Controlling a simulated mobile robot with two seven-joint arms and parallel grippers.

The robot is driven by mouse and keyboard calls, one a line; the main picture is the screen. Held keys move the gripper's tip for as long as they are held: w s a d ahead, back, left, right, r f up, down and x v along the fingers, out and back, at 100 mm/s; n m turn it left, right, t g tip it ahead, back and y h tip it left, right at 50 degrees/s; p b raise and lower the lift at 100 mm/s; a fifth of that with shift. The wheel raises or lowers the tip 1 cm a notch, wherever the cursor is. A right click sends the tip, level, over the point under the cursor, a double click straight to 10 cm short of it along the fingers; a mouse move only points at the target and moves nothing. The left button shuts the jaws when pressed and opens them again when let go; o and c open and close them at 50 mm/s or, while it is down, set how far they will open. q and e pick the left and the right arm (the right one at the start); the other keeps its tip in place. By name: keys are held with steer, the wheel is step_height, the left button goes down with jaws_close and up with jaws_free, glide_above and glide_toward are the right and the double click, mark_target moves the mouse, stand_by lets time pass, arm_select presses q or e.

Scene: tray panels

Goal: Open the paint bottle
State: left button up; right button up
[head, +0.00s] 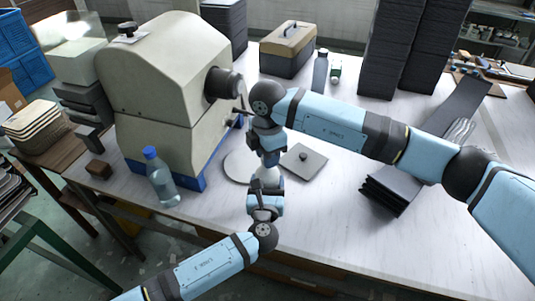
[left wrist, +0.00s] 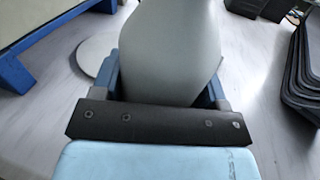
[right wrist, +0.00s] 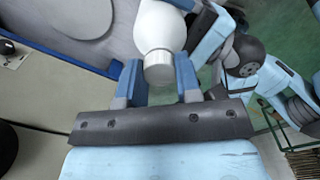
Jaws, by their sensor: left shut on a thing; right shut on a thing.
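The white paint bottle (head: 268,172) stands between my two grippers in the head view, mostly hidden by them. My left gripper (head: 266,184) is shut on the bottle's body, which fills the middle of the left wrist view (left wrist: 172,55). My right gripper (head: 270,157) comes from above and is shut on the bottle's cap. In the right wrist view the pale cap (right wrist: 158,66) sits between the fingers at the end of the white body (right wrist: 160,28). I see no gap between cap and body.
A large beige machine (head: 150,75) on a blue base stands left of the arms. A clear bottle with a blue cap (head: 162,180) stands near the front edge. A grey plate with a knob (head: 304,160) and dark trays (head: 388,190) lie to the right. A toolbox (head: 288,48) stands behind.

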steer(key=n, duration=0.4)
steer(key=shift+n, duration=0.4)
steer(key=n, duration=0.6)
steer(key=shift+n, duration=0.3)
steer(key=n, duration=1.3)
steer(key=shift+r, duration=0.1)
steer(key=n, duration=1.2)
steer(key=shift+n, duration=0.4)
steer(key=n, duration=1.2)
